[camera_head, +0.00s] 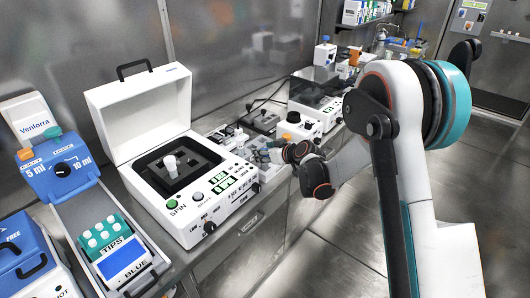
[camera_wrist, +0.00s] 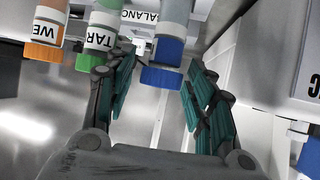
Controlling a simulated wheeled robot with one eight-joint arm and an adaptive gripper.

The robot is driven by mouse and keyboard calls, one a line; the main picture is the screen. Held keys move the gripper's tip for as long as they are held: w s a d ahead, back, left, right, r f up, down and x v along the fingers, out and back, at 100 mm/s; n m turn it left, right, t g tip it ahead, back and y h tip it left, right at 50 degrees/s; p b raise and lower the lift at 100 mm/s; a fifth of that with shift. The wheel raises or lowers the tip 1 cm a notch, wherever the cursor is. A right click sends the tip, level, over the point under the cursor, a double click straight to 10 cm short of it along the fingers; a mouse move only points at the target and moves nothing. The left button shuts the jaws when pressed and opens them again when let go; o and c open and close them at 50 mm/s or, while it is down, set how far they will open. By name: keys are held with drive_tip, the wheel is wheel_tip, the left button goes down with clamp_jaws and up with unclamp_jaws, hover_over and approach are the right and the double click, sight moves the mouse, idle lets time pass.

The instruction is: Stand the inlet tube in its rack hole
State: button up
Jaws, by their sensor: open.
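In the wrist view, three capped tubes hang from the top of the picture: one with an orange cap (camera_wrist: 42,50), one with a green cap (camera_wrist: 92,62) and one with a blue cap (camera_wrist: 162,77). Part of the green one's label reads "TAR"; I see no readable label on the blue one. I cannot tell which is the inlet tube. My gripper (camera_wrist: 160,88) is open, with its teal-padded fingers on either side of the blue-capped tube; contact is not clear. In the head view my gripper (camera_head: 277,153) is small beside the bench equipment, and the rack holes cannot be made out.
An open-lidded centrifuge (camera_head: 228,206) stands left of my gripper, with a white piece (camera_head: 170,164) in its chamber. A tips box (camera_head: 127,262) and blue pipette unit (camera_head: 58,172) stand further left. More instruments (camera_head: 300,124) stand behind. The floor at right is clear.

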drive_tip(key=s+d+r+m+g+h+p, duration=0.1)
drive_tip(key=s+d+r+m+h, duration=0.1)
drive_tip(key=s+d+r, duration=0.65)
drive_tip(key=s+d+r+m+h+p, duration=0.15)
drive_tip(key=s+d+r, duration=0.35)
drive_tip(key=s+r, duration=0.7)
drive_tip(key=s+d+m+h, duration=0.1)
drive_tip(key=s+d, duration=0.2)
drive_tip(key=s, duration=0.4)
drive_tip(key=s+d+m+g+h, duration=0.1)
drive_tip(key=s+d+m, duration=0.1)
drive_tip(key=s, duration=0.6)
drive_tip(key=s+d+f+m+h, duration=0.1)
drive_tip(key=s+d, duration=0.3)
drive_tip(key=s, duration=0.4)
drive_tip(key=shift+s+d+h, duration=0.25)
drive_tip(key=shift+d+h, duration=0.05)
drive_tip(key=shift+h, duration=0.25)
drive_tip(key=shift+f, duration=0.1)
